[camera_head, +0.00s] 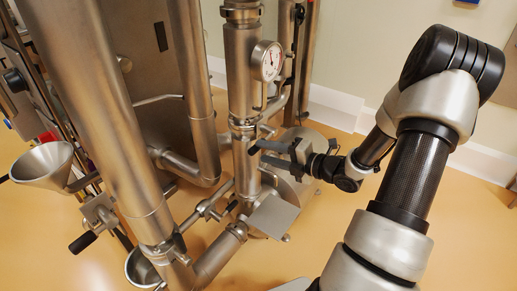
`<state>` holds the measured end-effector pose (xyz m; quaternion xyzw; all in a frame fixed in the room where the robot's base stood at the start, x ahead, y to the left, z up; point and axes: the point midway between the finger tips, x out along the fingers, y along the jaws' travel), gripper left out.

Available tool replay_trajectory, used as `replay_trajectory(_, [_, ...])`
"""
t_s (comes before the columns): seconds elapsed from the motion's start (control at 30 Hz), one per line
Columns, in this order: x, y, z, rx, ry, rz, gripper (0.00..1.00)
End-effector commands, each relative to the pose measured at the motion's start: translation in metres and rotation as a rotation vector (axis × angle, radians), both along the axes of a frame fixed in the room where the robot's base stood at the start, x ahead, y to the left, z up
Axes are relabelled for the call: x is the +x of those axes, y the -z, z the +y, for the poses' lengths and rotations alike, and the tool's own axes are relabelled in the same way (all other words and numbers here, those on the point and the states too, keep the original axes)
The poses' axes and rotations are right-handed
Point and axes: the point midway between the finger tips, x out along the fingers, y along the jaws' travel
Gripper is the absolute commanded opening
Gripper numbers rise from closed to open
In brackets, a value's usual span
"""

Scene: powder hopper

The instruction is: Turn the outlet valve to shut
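My gripper (266,153) reaches in from the right, beside the steel vertical pipe (241,75) below the gauge. Its two dark fingers point left and look spread apart. I cannot tell whether either finger touches the pipe fittings. A valve fitting (243,130) sits on this pipe next to the fingertips, and part of it is hidden by the gripper. Another valve with a black-ended handle (83,242) is at the lower left, well apart from my gripper. I cannot tell from this view which one is the outlet valve, nor its position.
A round pressure gauge (267,61) is mounted just above my gripper. A steel funnel (42,165) is at the left. A large slanted steel column (100,110) and crossing pipes crowd the left and middle. A flat metal plate (273,216) lies below my gripper. The orange floor is open at right.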

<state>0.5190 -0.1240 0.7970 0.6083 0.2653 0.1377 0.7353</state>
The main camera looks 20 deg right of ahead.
Motion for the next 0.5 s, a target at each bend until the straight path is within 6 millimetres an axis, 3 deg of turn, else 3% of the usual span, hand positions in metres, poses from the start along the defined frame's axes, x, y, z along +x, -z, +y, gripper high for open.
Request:
replay_trajectory(0.3, [-0.066,-0.020,-0.044,-0.001,0.007,0.003,0.37])
replay_trajectory(0.5, [-0.096,-0.027,-0.062,0.000,0.004,0.002,0.37])
